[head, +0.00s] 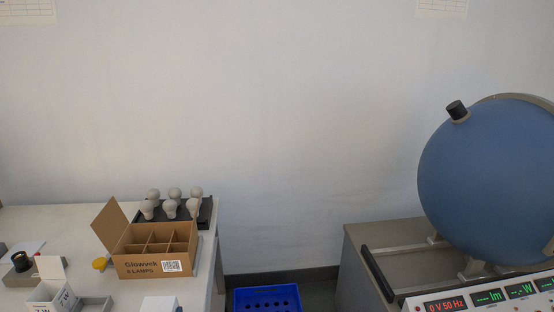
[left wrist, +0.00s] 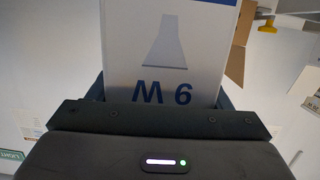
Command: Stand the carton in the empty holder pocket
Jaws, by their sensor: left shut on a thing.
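My left gripper (left wrist: 160,97) is shut on a white carton (left wrist: 165,45) with a blue edge, a grey lamp picture and the print "9 W", which reads upside down in the left wrist view. The carton's far end is cut off there. In the head view a grey holder (head: 95,303) shows at the bottom left, with a pocket that looks empty. Beside it on the left stands an open white carton (head: 45,293) marked "7 W". A white box top (head: 160,303) shows at the bottom edge; I cannot tell if it is the held carton. My right gripper is not in view.
An open brown lamp box (head: 150,264) with dividers stands behind the holder. Behind it is a black tray (head: 206,212) of several bulbs. A yellow item (head: 100,264) lies nearby. A blue crate (head: 268,299) is below the table's right edge; a blue sphere (head: 490,180) stands far right.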

